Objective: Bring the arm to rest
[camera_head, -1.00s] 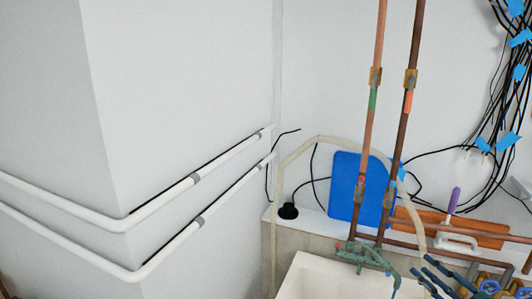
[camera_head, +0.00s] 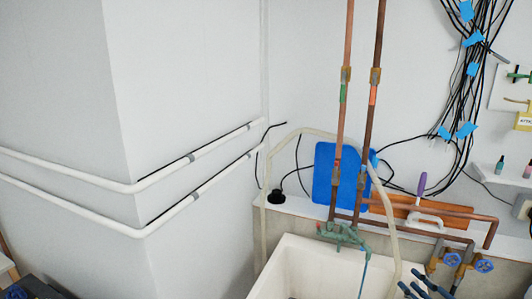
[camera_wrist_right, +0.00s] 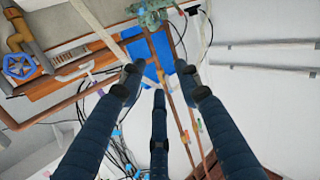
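My right gripper (camera_head: 422,288) shows at the bottom right edge of the head view, in front of the sink. In the right wrist view its blue-black fingers (camera_wrist_right: 159,82) are spread apart, with nothing between them. The rest of my right arm is below the head view. My left gripper cannot be made out in the head view.
A white sink (camera_head: 290,268) with a green tap (camera_head: 343,235) stands below copper pipes (camera_head: 374,110). A blue board (camera_head: 324,180) leans on the ledge. Blue valve wheels (camera_head: 484,266) sit at right. White pipes (camera_head: 105,213) run along the left wall.

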